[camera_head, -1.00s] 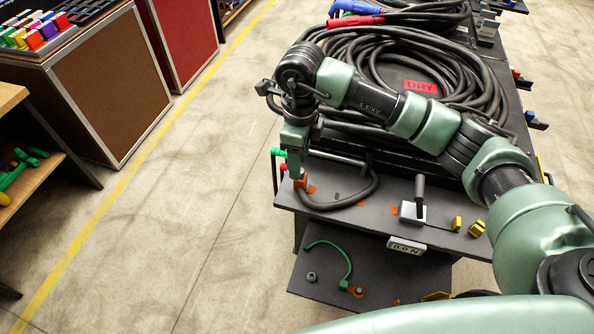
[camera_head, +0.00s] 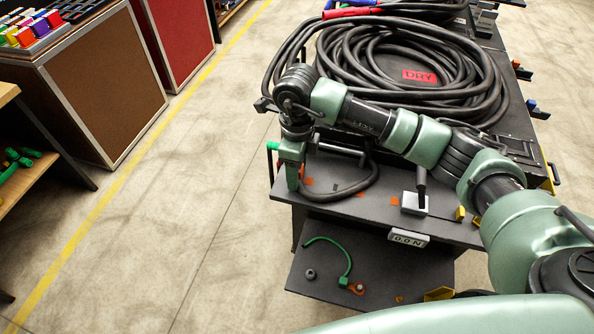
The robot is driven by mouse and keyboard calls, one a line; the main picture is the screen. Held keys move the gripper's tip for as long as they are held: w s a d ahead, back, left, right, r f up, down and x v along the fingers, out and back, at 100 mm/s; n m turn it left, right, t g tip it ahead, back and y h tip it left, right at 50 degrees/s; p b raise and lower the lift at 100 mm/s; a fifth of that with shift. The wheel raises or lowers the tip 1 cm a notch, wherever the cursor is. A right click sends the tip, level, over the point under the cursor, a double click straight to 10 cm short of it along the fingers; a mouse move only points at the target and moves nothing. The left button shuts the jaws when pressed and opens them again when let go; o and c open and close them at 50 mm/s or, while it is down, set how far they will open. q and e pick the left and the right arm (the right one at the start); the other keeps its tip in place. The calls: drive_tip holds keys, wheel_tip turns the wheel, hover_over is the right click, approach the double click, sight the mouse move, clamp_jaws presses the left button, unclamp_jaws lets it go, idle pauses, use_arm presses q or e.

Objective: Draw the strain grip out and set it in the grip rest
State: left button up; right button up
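My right gripper (camera_head: 292,187) hangs pointing down at the left front of the dark bench shelf (camera_head: 345,205). Its fingers are seen edge-on, so I cannot tell whether they are open or holding anything. A thick black cable (camera_head: 352,203) loops on the shelf beside it, with an orange part (camera_head: 306,184) by the fingers. A grey block with a black upright handle (camera_head: 415,203) stands to the right. A green curved cord (camera_head: 338,252) with an orange end lies on the lower shelf. I cannot tell which part is the strain grip or the grip rest. My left gripper is not in view.
A large black cable coil (camera_head: 420,75) with a red DRY label lies behind my arm. A readout (camera_head: 408,239) showing 0.0 N is on the shelf front. Yellow blocks (camera_head: 460,213) sit at the right. The floor to the left is open.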

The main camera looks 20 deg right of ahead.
clamp_jaws()
drive_tip(key=shift+r, duration=0.1)
drive_tip(key=shift+r+p, duration=1.7)
drive_tip(key=shift+r, duration=1.55)
